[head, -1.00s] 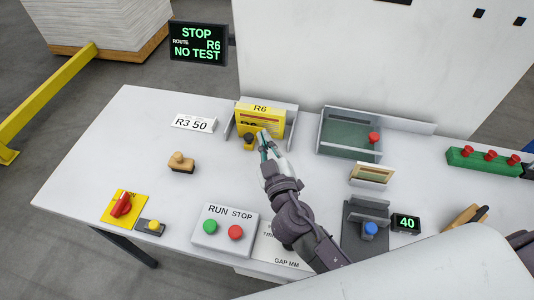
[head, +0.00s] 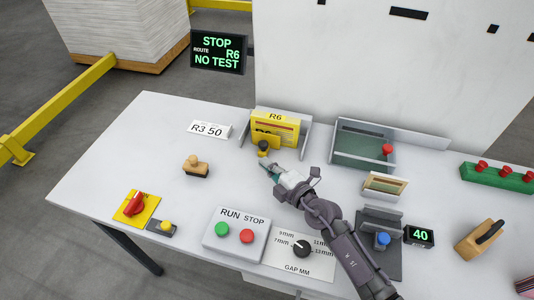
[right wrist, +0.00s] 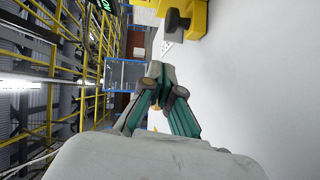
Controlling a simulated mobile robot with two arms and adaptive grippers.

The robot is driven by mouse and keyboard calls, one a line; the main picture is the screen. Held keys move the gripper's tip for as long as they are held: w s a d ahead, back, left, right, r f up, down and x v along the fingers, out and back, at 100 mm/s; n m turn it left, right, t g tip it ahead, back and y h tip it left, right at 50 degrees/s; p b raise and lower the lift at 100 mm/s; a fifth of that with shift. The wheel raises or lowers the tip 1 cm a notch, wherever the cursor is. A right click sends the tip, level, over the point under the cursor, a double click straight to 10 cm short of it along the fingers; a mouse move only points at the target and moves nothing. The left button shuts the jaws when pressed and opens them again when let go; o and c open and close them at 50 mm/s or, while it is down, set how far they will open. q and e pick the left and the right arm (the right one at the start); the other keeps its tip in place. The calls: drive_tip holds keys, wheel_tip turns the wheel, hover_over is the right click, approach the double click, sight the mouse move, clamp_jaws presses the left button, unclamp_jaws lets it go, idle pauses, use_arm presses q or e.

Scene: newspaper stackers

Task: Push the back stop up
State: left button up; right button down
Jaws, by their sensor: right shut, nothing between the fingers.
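A yellow R6 block (head: 286,125) stands between grey side walls at the back of the white table. A dark knob (head: 263,146) sticks out at its lower front on a yellow piece. I cannot tell for sure which part is the back stop. My right gripper (head: 269,171) is shut and empty, just in front of the knob and apart from it. In the right wrist view the closed fingers (right wrist: 158,82) show, with the knob (right wrist: 177,21) and a yellow part (right wrist: 197,12) beyond them at the top. My left gripper is not in view.
A green-floored tray (head: 360,148) with a red knob is right of the R6 block. The RUN/STOP box (head: 236,233), gap dial (head: 302,248) and blue-knobbed device (head: 377,248) lie nearer. A wooden stamp (head: 196,167) stands left. Bare table lies around the stamp.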

sight(261, 148)
drive_tip(key=w, duration=0.2)
drive_tip(key=w+f+b, duration=0.1)
drive_tip(key=w, duration=0.1)
drive_tip(key=shift+a, duration=0.1)
drive_tip(key=shift+w, duration=0.45)
drive_tip(key=shift+b, duration=0.3)
drive_tip(key=shift+w+d, duration=0.2)
drive_tip(key=shift+w, duration=0.1)
drive_tip(key=w+b, duration=0.1)
drive_tip(key=w+d+b, duration=0.1)
drive_tip(key=w, duration=0.1)
drive_tip(key=shift+w+d, duration=0.1)
drive_tip(key=shift+w, duration=0.4)
drive_tip(key=shift+s+r, duration=0.1)
